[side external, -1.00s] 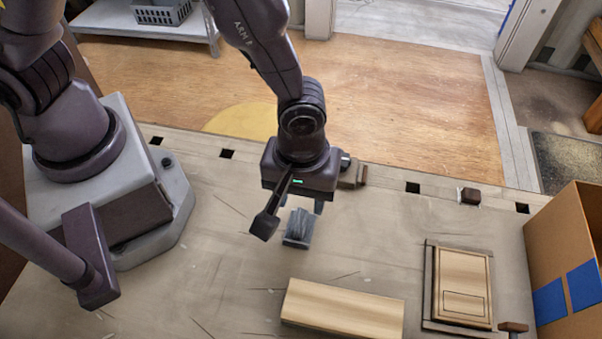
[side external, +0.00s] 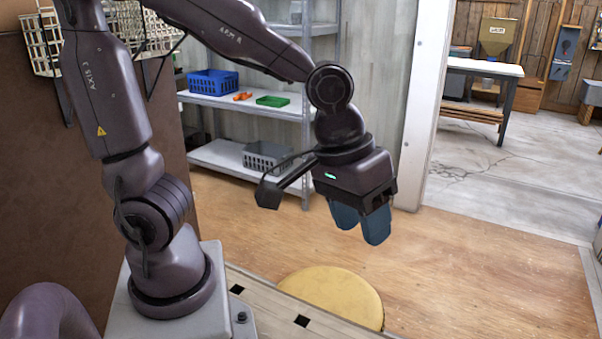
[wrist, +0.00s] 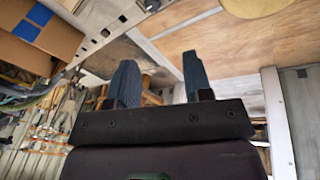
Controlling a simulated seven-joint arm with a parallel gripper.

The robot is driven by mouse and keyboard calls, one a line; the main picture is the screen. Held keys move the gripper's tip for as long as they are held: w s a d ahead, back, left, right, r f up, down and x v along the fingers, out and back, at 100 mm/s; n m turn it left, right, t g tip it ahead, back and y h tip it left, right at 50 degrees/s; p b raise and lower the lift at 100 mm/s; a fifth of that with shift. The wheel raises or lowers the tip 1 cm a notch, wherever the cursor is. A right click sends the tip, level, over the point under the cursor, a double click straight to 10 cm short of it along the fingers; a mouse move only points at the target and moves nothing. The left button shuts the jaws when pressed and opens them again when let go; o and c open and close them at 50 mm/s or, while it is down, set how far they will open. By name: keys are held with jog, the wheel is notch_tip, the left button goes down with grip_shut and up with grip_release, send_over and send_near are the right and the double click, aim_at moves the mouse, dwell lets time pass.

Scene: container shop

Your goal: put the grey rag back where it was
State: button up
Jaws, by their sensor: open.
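My gripper (side external: 361,230) is raised in the side external view, in the air over the wooden floor past the bench edge. Its two blue-grey fingers are apart, with nothing seen held between them. The wrist view also shows the open gripper (wrist: 160,70), with only background between its fingers. I cannot make out the grey rag in either current view; most of the bench top is out of the side view.
A metal shelf (side external: 228,101) holds a blue basket (side external: 213,82), a green tray (side external: 272,101) and a grey basket (side external: 268,156). A yellow disc (side external: 335,293) lies by the bench edge (side external: 272,306). The wrist view shows a cardboard box (wrist: 25,52).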

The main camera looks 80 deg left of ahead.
jog(key=s+a+r+m+t+y, duration=0.1)
jog(key=s+a+r+m+t, duration=0.1)
jog(key=s+a+r, duration=0.4)
jog(key=shift+a+r+m+t+y, duration=0.2)
jog(key=shift+a+m+t+y, duration=0.15)
jog(key=shift+a+m, duration=0.65)
jog(key=shift+a, duration=0.1)
